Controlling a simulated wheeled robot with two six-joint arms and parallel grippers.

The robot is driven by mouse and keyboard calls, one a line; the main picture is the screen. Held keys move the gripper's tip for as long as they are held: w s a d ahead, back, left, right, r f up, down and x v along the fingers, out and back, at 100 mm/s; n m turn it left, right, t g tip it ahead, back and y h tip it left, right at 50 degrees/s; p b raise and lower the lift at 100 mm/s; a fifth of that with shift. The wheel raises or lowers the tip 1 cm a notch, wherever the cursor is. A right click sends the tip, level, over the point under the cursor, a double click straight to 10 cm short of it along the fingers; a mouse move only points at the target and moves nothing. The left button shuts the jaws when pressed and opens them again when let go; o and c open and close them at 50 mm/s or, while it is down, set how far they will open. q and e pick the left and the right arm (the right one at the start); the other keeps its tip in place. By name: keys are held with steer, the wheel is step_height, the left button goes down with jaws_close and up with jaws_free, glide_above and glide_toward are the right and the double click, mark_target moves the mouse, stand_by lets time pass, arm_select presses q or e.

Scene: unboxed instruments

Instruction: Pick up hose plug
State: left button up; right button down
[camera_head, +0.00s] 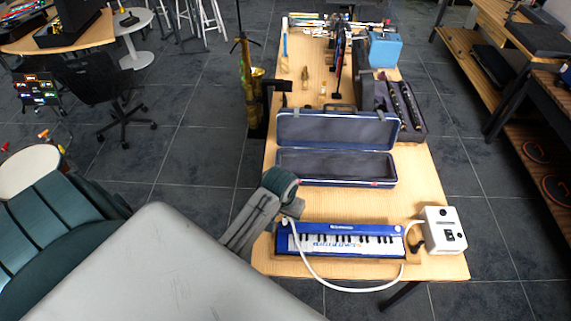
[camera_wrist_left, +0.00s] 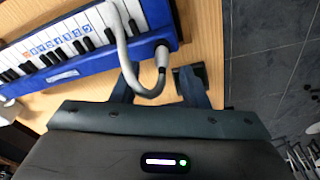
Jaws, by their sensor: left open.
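The blue melodica (camera_head: 340,240) lies on the near part of the wooden table, keys up; its end shows in the left wrist view (camera_wrist_left: 150,25). The pale grey hose plug (camera_wrist_left: 162,55) is at the melodica's end, with the white hose (camera_wrist_left: 130,70) curving away from it. In the head view the hose (camera_head: 335,287) loops in front of the melodica toward its right end. My left gripper (camera_wrist_left: 160,78) is open at the plug, one finger on each side, apparently not closed on it. In the head view my left gripper (camera_head: 291,207) partly hides the plug. My right gripper is not seen.
An open, empty dark blue case (camera_head: 335,165) sits behind the melodica. A white box-shaped device (camera_head: 443,230) stands at the right end. A case with a dark woodwind (camera_head: 403,105) and a blue box (camera_head: 384,50) are farther back. The table's left edge is close to my arm.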

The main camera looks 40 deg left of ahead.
mark_target(285, 217)
arm_select(q)
step_height(285, 217, down, 2)
steer(key=shift+a+f+p, duration=0.1)
steer(key=shift+a+p, duration=0.05)
steer(key=shift+p, duration=0.2)
steer(key=shift+f, duration=0.5)
jaws_close()
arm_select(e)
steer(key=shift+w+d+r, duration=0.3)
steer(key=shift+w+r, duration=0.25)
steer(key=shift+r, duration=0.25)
arm_select(q)
steer(key=shift+r, duration=0.1)
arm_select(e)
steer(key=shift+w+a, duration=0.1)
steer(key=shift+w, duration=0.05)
